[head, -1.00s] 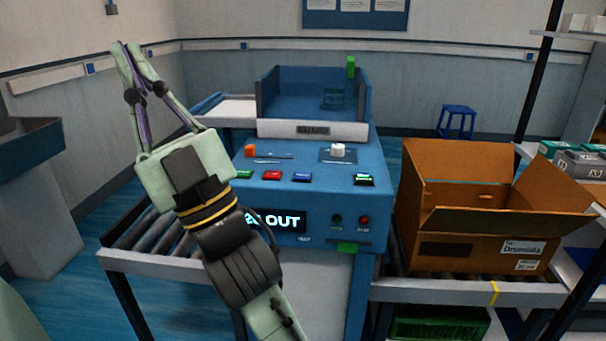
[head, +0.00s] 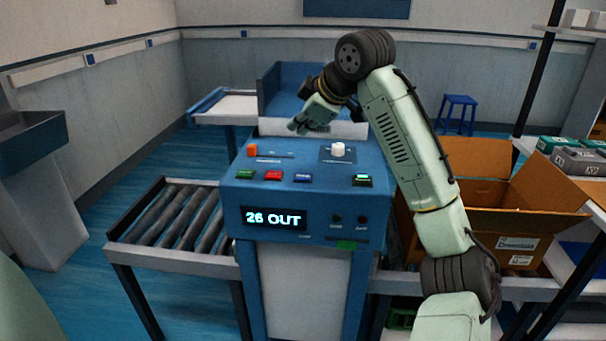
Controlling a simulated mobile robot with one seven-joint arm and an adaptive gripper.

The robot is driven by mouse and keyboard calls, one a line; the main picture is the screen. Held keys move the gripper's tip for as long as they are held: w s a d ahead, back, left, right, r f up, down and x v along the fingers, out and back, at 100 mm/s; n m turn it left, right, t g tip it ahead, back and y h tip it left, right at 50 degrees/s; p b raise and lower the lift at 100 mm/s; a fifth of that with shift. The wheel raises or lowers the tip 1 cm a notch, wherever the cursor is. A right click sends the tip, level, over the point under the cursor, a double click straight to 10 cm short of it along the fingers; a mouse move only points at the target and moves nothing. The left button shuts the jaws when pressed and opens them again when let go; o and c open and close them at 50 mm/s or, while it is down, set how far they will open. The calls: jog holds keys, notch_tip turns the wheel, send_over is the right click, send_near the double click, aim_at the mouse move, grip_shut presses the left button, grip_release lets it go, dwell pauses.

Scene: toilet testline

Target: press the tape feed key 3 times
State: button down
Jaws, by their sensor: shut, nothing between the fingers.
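The blue machine (head: 340,198) stands in the middle of the head view. Its sloped panel carries a green key (head: 245,174), a red key (head: 272,175), a blue key (head: 302,177) and a lit green key (head: 362,180) at the right. Their labels are too small to read, so I cannot tell which is the tape feed key. The display (head: 273,218) reads "26 OUT". My gripper (head: 296,127) is shut and empty, above the panel's back edge and apart from the keys in the picture. Its fingertips show small.
An orange part (head: 252,150) and a white knob (head: 337,149) stand behind the keys. A roller conveyor (head: 175,220) is at the left. An open cardboard box (head: 525,215) is at the right, partly behind my arm. A blue stool (head: 458,112) stands farther back.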

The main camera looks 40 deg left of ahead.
jog(key=shift+f, duration=0.15)
jog(key=b, duration=0.7)
send_over(301, 177)
notch_tip(301, 177, down, 7)
jog(key=shift+s+r, duration=0.1)
jog(key=shift+f, duration=0.85)
jog(key=shift+f, duration=0.15)
dwell(0.3)
jog(key=shift+f, duration=0.3)
jog(key=shift+f, duration=0.4)
dwell(0.7)
jog(key=shift+r, duration=0.15)
jog(key=shift+r+p, duration=0.7)
jog(key=shift+p, duration=0.1)
